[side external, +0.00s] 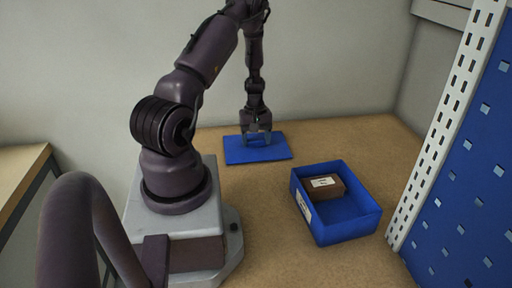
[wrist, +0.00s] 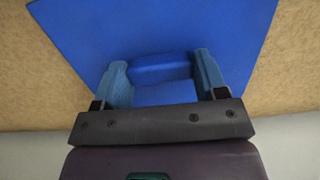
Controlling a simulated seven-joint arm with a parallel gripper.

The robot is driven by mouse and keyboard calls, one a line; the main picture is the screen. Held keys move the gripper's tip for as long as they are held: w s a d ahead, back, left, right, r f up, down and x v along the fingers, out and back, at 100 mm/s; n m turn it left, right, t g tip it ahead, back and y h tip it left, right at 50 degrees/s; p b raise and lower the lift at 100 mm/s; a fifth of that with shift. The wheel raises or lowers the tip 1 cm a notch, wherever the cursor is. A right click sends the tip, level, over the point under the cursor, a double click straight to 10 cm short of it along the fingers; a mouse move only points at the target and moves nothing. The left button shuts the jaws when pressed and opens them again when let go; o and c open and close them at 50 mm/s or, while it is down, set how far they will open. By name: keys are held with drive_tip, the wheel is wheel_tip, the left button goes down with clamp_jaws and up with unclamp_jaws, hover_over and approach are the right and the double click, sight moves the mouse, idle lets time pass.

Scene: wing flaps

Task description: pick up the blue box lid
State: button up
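The blue box lid (side external: 276,155) is a flat blue panel lying on the wooden tabletop in the side external view. It fills much of the wrist view (wrist: 90,30), with a raised blue handle-like block (wrist: 160,68) near its middle. My gripper (side external: 257,142) points straight down over the lid. In the wrist view my gripper (wrist: 163,75) has its two blue-grey fingers spread, one on each side of the raised block. Whether the fingertips touch the block is hard to tell.
An open blue box (side external: 345,228) with a small brown labelled carton (side external: 322,187) inside stands right of the lid. A white perforated post (side external: 450,120) and blue pegboard (side external: 470,190) border the right. A wall stands behind.

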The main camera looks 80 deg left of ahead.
drive_tip(key=shift+c, duration=1.1)
